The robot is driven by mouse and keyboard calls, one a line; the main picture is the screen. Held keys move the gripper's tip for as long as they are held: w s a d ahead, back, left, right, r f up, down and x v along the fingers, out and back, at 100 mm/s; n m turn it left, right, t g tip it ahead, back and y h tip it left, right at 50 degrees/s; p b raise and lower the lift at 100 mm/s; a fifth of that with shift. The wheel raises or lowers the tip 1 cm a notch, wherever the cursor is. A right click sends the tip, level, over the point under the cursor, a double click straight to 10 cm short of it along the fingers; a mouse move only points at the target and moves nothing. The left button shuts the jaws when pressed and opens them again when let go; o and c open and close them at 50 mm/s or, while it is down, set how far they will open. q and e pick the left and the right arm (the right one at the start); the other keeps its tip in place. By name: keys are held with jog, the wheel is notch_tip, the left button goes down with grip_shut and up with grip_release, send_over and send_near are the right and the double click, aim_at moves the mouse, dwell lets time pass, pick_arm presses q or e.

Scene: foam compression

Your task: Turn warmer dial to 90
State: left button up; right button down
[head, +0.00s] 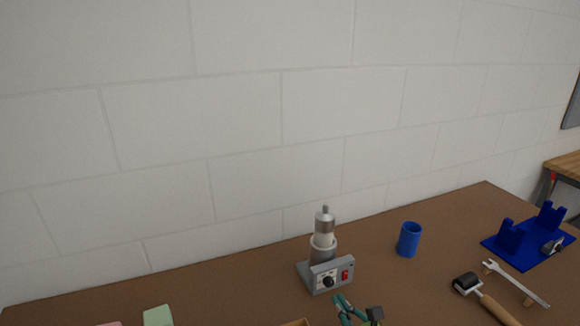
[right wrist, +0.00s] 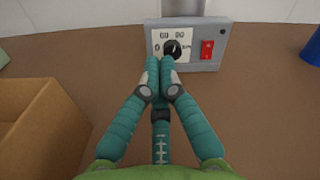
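The warmer (head: 318,277) is a grey box with a metal cylinder (head: 325,222) standing upright in its holder. Its front panel shows in the right wrist view (right wrist: 214,34), with a black round dial (right wrist: 173,47) on a white scale and a red switch (right wrist: 207,50) to its right. The scale's numbers are too small to read surely. My right gripper (right wrist: 159,63) has its teal fingers together, tips just below the dial in that view. In the head view the right gripper (head: 341,301) is just in front of the dial (head: 328,282), seemingly apart from it. My left gripper is not in view.
A blue cup (head: 409,239) stands right of the warmer. A cardboard box (right wrist: 50,140) is left of the gripper. A green block (head: 158,316) lies at front left.

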aim_at(323, 274)
jog(key=shift+b+x, duration=0.3)
jog(key=shift+x, duration=2.75)
jog(key=shift+d+f+b, duration=0.1)
jog(key=shift+f+b, duration=0.15)
jog(key=shift+b, duration=0.05)
jog(key=shift+d+r, duration=0.15)
jog(key=shift+d, duration=0.05)
jog(key=shift+a+r+p, duration=0.15)
jog(key=shift+r+p, duration=0.1)
jog(key=shift+p, duration=0.3)
jog(key=shift+v, duration=3.05)
jog(key=shift+r, duration=0.1)
jog(key=shift+a, duration=0.1)
